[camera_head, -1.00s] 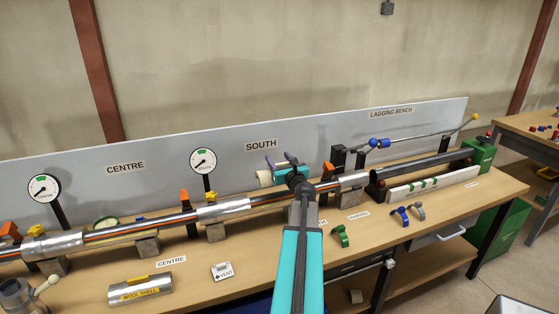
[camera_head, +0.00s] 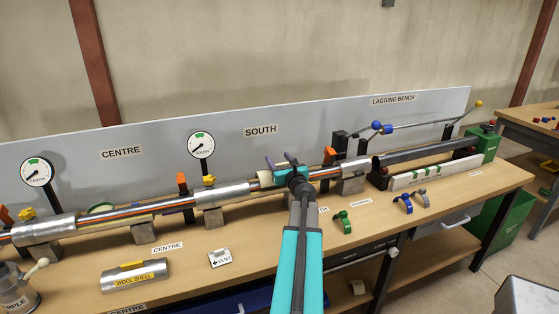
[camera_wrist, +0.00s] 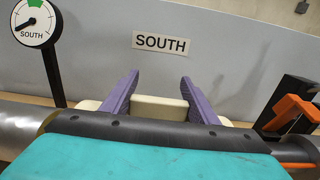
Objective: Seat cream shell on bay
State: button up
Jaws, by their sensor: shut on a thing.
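The cream shell (camera_head: 265,179) is in my gripper (camera_head: 280,160), in front of the SOUTH sign. In the wrist view the shell (camera_wrist: 160,111) shows between and beside the two purple fingers of my gripper (camera_wrist: 158,82), which are shut on it. Its middle and underside are mostly hidden by my dark and teal gripper body. The bay below SOUTH is a stretch of pipe (camera_head: 325,173) between two silver clad sections. The shell is level with this pipe in the head view; whether it touches cannot be told.
An orange clip (camera_head: 330,156) stands right of the gripper, and an orange clip (camera_head: 182,181) and yellow clip (camera_head: 209,181) to the left. The SOUTH gauge (camera_head: 201,145) rises behind. A silver wool shell (camera_head: 135,275), VENT card (camera_head: 220,258) and green clip (camera_head: 345,222) lie in front.

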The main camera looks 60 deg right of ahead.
jog(key=shift+f+b, duration=0.45)
jog(key=shift+f, duration=0.3)
jog(key=shift+f+b, duration=0.4)
dwell(0.5)
jog(key=o, duration=1.1)
jog(key=shift+s+a, duration=0.1)
jog(key=v, duration=1.1)
jog(key=shift+r, duration=0.15)
jog(key=p+v, duration=0.1)
jog(key=p, duration=0.5)
jog(key=shift+s+a+p, duration=0.3)
